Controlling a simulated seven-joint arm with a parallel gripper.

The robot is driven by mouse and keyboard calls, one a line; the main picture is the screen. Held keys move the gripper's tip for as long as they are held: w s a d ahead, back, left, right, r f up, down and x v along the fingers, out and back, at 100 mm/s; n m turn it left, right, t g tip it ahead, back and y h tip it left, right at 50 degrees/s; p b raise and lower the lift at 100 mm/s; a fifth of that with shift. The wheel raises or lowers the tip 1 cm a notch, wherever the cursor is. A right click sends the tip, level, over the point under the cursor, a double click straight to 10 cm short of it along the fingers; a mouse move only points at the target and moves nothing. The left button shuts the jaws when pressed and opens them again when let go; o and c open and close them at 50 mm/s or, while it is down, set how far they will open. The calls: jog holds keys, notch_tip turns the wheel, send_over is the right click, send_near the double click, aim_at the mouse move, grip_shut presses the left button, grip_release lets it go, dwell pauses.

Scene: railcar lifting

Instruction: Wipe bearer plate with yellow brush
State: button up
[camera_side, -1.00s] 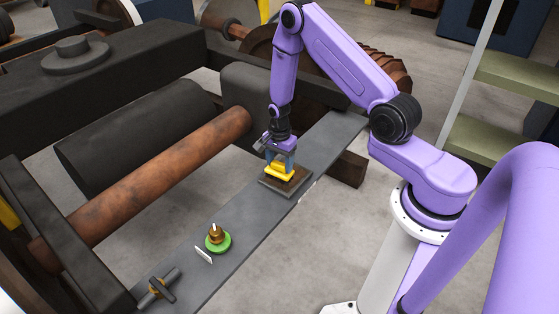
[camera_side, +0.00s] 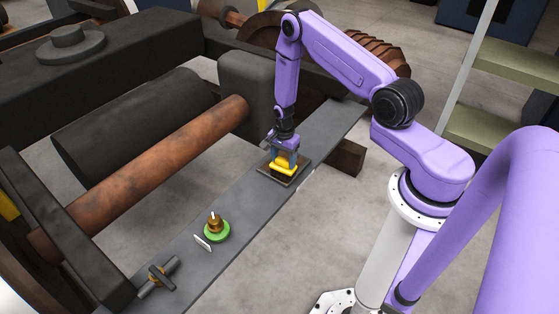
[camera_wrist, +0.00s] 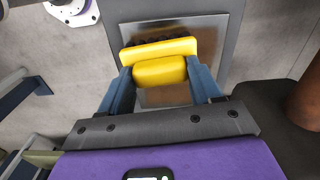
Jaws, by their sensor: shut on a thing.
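My gripper (camera_side: 283,161) is shut on the yellow brush (camera_side: 284,169). Its two blue fingers grip the brush's ends, as the wrist view shows. The brush (camera_wrist: 160,70) has a yellow body with dark bristles along its far side. It is over the middle of the bearer plate (camera_side: 303,165), a square brownish metal plate on the long grey beam. The bristles look low at the plate, but I cannot tell whether they touch. In the wrist view the plate (camera_wrist: 207,33) shows beyond and below the brush, with part hidden by it.

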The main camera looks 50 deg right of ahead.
jog(key=shift+d, duration=5)
jog(key=shift+w+d, duration=0.1)
jog(key=shift+d, duration=0.15)
jog(key=shift+w, duration=0.85)
jog(key=shift+w+a, duration=0.2)
jog(key=shift+a, duration=0.1)
jog(key=shift+s+a, duration=0.1)
jog(key=shift+a, duration=6.7)
jog(key=shift+w+d, duration=0.15)
jog(key=shift+w, duration=1.05)
jog(key=shift+s+d, duration=0.1)
jog(key=shift+d, duration=6.8)
notch_tip(320, 180, up, 8)
